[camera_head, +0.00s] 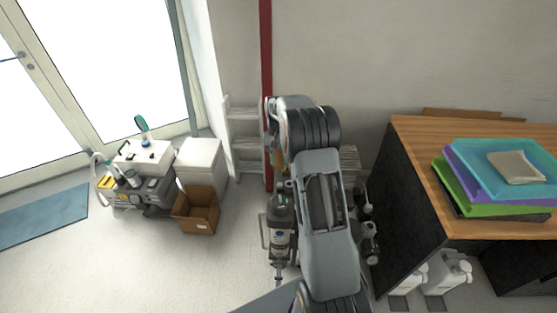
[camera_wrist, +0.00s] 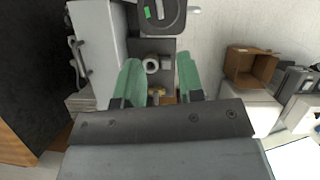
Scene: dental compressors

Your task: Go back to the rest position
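My gripper (camera_wrist: 159,72) shows in the wrist view with its two green fingers apart and nothing held between them. Beyond the gap is dark equipment with a pale round fitting (camera_wrist: 152,65) and a brass-coloured part (camera_wrist: 157,92). I cannot tell whether the fingers touch any of it. In the head view my arm reaches forward over the compressor equipment (camera_head: 279,222) near the wall, and it hides my gripper and part of that equipment.
A wooden desk (camera_head: 412,150) with stacked coloured folders (camera_head: 470,190) stands at the right. White jugs (camera_head: 452,272) are under it. At the left are an open cardboard box (camera_head: 197,211), a white cabinet (camera_head: 200,160) and a machine (camera_head: 150,190). The floor at front left is clear.

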